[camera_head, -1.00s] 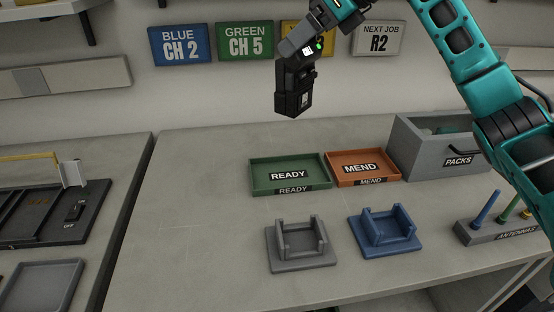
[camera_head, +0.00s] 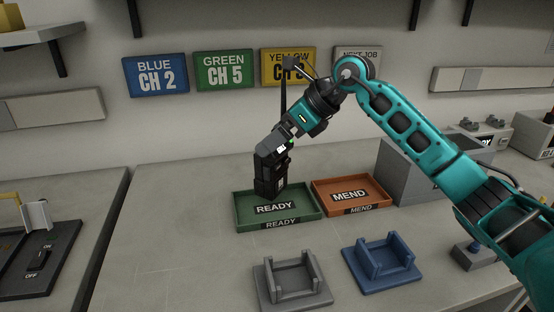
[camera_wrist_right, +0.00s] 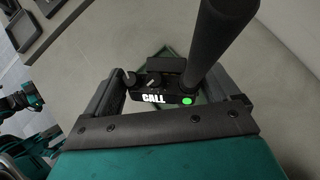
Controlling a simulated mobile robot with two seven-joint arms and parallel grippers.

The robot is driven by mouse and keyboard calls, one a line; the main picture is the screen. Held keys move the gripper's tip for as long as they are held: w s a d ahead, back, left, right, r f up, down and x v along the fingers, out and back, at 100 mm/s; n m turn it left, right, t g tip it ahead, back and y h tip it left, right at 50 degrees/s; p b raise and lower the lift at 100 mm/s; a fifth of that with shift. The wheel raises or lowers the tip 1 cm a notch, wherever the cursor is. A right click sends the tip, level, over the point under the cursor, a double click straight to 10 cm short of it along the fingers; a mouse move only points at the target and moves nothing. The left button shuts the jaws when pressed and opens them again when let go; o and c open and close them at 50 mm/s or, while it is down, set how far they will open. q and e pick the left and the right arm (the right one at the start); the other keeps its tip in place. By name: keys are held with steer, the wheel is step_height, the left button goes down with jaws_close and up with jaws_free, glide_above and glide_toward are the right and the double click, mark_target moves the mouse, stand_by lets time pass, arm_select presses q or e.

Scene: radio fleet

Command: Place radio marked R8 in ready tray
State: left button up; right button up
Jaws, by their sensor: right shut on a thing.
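A black radio (camera_head: 268,176) with a tall antenna is held roughly upright over the back part of the green READY tray (camera_head: 242,217). Its bottom is at or just above the tray floor; I cannot tell whether it touches. My right gripper (camera_head: 283,150) is shut on the radio's upper part. In the right wrist view the radio's top (camera_wrist_right: 168,97) sits between the fingers, with knobs, a CALL label, a lit green lamp and the thick antenna. No R8 marking can be read. My left gripper is not in view.
The orange MEND tray (camera_head: 383,199) stands right of the READY tray, empty. A grey holder (camera_head: 292,283) and a blue holder (camera_head: 382,265) stand in front, both empty. A grey bin (camera_head: 405,175) is behind my right arm. The bench left of the trays is clear.

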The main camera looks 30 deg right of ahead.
mark_target(286, 148)
steer(key=shift+f+b, duration=0.3)
steer(key=shift+f, duration=2.1)
steer(key=o, duration=1.6)
steer(key=v, duration=1.2)
steer(key=shift+a, duration=0.1)
